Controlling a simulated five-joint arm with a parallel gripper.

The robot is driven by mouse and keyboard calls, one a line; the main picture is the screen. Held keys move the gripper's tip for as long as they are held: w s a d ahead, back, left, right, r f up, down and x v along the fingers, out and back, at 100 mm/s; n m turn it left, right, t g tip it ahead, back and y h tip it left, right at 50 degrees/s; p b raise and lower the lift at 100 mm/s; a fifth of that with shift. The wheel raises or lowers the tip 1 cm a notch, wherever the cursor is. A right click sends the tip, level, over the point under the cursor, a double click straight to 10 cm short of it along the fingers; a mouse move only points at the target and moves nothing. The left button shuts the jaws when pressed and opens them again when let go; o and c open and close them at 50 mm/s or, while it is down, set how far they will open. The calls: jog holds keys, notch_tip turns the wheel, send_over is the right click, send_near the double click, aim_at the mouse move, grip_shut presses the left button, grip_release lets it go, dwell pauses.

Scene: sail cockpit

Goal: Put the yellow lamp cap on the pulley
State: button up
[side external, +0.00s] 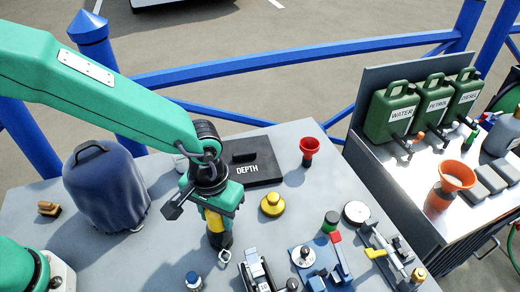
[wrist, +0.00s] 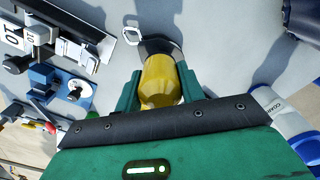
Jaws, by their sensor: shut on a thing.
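My gripper (wrist: 158,98) is shut on a yellow, barrel-shaped piece (wrist: 160,78) with a dark lower end. The same piece shows in the side view (side external: 214,220), upright and low over the grey table; I cannot tell if it touches. A pale metal ring (side external: 224,256) is at its dark end; whether it is joined on is unclear. A separate round yellow piece with a knob (side external: 272,204) stands on the table to the right; I cannot tell which yellow piece is the lamp cap. A pale disc on a blue base (side external: 303,256), possibly the pulley, is at the lower right.
A dark blue covered object (side external: 105,185) stands left of my gripper. A black DEPTH case (side external: 248,169) lies behind it, with a red funnel-like piece (side external: 309,150) to the right. Several fittings crowd the front right. The table's left front is fairly clear.

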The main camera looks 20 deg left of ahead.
jog(key=shift+f, duration=1.05)
jog(key=shift+f, duration=0.2)
jog(key=o, duration=1)
jog(key=shift+c, duration=0.2)
jog(key=shift+r, duration=0.15)
notch_tip(320, 180, up, 12)
jog(key=shift+r, duration=0.1)
